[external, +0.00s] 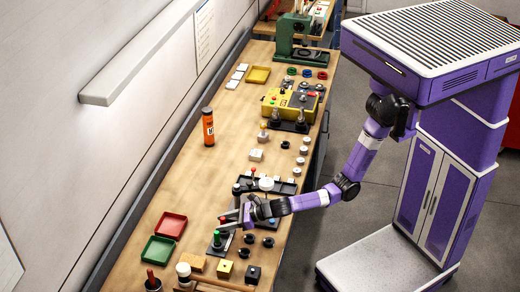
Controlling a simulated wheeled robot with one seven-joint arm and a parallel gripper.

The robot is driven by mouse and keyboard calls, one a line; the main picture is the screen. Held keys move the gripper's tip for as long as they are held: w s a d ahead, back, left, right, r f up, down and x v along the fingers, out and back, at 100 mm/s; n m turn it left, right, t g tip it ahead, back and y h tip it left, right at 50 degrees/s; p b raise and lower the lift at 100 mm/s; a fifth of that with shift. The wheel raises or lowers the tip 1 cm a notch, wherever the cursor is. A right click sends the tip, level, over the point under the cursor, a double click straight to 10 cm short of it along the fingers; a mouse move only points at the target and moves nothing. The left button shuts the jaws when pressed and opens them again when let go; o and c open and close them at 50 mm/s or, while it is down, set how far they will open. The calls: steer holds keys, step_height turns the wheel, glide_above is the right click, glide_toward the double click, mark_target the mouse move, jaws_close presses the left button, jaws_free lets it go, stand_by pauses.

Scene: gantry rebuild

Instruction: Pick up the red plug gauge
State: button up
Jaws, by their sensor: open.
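My gripper (236,214) is low over the near half of the bench, with its fingers pointing left. It is open. A small red piece (223,219) shows right at the fingertips, and a green-topped piece (217,239) stands just in front of it on a dark base. The red piece may be the red plug gauge, but it is too small to be sure. I cannot tell whether it lies between the fingers or beside them. Another red-topped upright piece (253,174) stands beyond the gripper. A dark piece with a red handle (152,280) stands at the near end.
The wooden bench (185,170) is bare along its left middle. A red tray (171,225) and a green tray (158,250) lie left of the gripper. An orange bottle (208,127) stands farther back. Several small blocks and dark knobs crowd the near right. A yellow box (275,104) stands beyond.

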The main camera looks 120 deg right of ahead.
steer(key=shift+x, duration=1.7)
steer(key=shift+d, duration=0.1)
jaws_close()
steer(key=shift+r, duration=0.1)
